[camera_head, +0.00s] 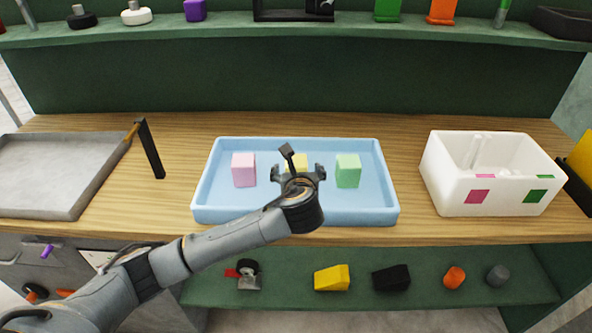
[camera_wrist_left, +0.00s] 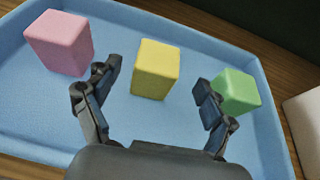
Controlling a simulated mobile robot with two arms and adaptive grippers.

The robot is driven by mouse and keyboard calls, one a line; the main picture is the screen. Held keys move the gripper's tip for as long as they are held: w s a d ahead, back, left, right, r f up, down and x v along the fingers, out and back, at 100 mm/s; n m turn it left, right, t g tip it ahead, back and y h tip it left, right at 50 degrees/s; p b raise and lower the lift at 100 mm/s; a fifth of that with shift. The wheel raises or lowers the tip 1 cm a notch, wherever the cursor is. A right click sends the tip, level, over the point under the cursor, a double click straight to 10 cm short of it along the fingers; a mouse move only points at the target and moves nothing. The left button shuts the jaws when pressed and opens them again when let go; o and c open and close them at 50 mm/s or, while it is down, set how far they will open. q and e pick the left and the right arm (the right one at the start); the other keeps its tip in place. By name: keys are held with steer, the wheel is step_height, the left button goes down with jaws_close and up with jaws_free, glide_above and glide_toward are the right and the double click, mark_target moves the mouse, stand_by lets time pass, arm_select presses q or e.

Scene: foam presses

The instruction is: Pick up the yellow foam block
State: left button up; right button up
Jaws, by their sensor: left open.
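The yellow foam block (camera_head: 297,161) stands in the middle of the blue tray (camera_head: 228,209), partly hidden behind my left gripper in the head view. The left wrist view shows the yellow block (camera_wrist_left: 156,69) whole, ahead of and between the fingertips, apart from both. My left gripper (camera_head: 300,172) is open and empty over the tray; its fingers (camera_wrist_left: 155,78) spread to either side of the block. A pink block (camera_head: 243,169) stands to the left and a green block (camera_head: 347,170) to the right. My right gripper is not in view.
A white bin (camera_head: 447,190) with pink and green marks stands right of the tray.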

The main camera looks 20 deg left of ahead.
mark_target(296, 167)
arm_select(q)
steer(key=shift+w+a+f, duration=0.2)
steer(key=shift+w+f, duration=0.1)
steer(key=shift+w, duration=0.25)
steer(key=shift+x, duration=0.95)
steer(key=x, duration=0.3)
steer(key=shift+f, duration=0.3)
steer(key=shift+w+a+f, duration=0.1)
steer(key=shift+w+f, duration=0.05)
steer(key=shift+w, duration=0.05)
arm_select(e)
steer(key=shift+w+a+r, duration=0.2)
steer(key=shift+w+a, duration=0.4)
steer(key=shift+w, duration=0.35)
arm_select(q)
steer(key=shift+c, duration=0.2)
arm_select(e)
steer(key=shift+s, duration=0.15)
arm_select(q)
steer(key=c, duration=1)
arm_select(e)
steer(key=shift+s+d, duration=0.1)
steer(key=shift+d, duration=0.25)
